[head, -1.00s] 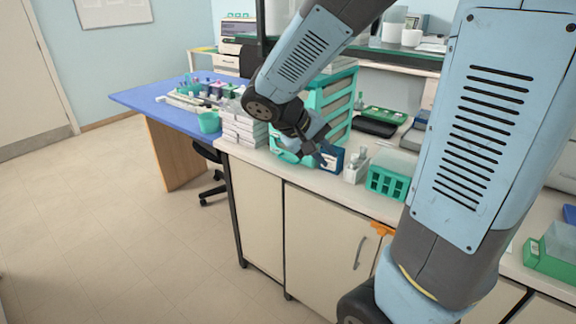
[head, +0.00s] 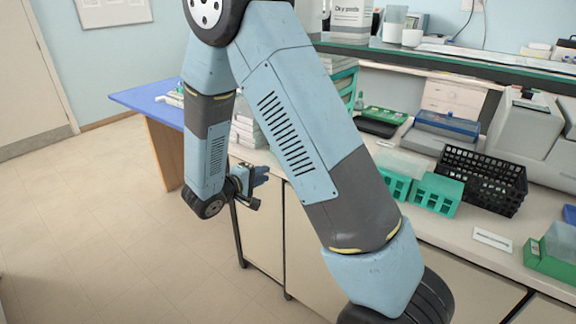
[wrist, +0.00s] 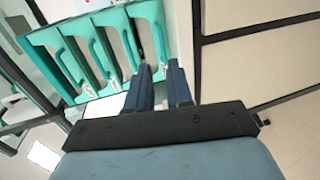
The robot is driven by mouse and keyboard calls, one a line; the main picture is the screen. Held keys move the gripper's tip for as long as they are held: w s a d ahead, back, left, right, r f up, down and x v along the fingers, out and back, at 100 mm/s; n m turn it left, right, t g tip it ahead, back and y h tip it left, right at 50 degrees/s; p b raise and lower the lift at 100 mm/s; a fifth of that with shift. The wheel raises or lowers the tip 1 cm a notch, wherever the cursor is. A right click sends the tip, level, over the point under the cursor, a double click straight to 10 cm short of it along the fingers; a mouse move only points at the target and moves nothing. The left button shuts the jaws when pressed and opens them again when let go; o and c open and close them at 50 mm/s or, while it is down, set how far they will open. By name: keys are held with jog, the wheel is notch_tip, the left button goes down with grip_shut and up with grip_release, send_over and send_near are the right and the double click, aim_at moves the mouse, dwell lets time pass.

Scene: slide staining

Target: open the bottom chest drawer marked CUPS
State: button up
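The teal drawer chest (wrist: 75,47) is in the wrist view at upper left, turned sideways. Its drawer fronts have teal pull handles and small white labels too small to read. The rightmost drawer front (wrist: 150,22), nearest the cabinet side, seems to be the bottom one; my left finger partly covers it. My gripper (wrist: 160,67) has its two blue fingers apart with nothing between them, in front of this end of the chest. In the head view, my gripper (head: 262,176) is by the bench's front edge, and my arm hides most of the chest (head: 346,85).
The bench top (head: 452,228) holds a black basket (head: 483,178), green racks (head: 436,194) and a white box stack (head: 248,125). Beige cabinet doors (head: 262,228) stand below it. A blue table (head: 140,97) is behind at left. The floor at left is clear.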

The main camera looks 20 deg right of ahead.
jog(key=x, duration=1.3)
jog(key=shift+w+d+f, duration=0.1)
jog(key=shift+w+d, duration=0.05)
jog(key=shift+w, duration=0.25)
grip_shut()
jog(key=shift+s+f, duration=0.1)
dwell(0.9)
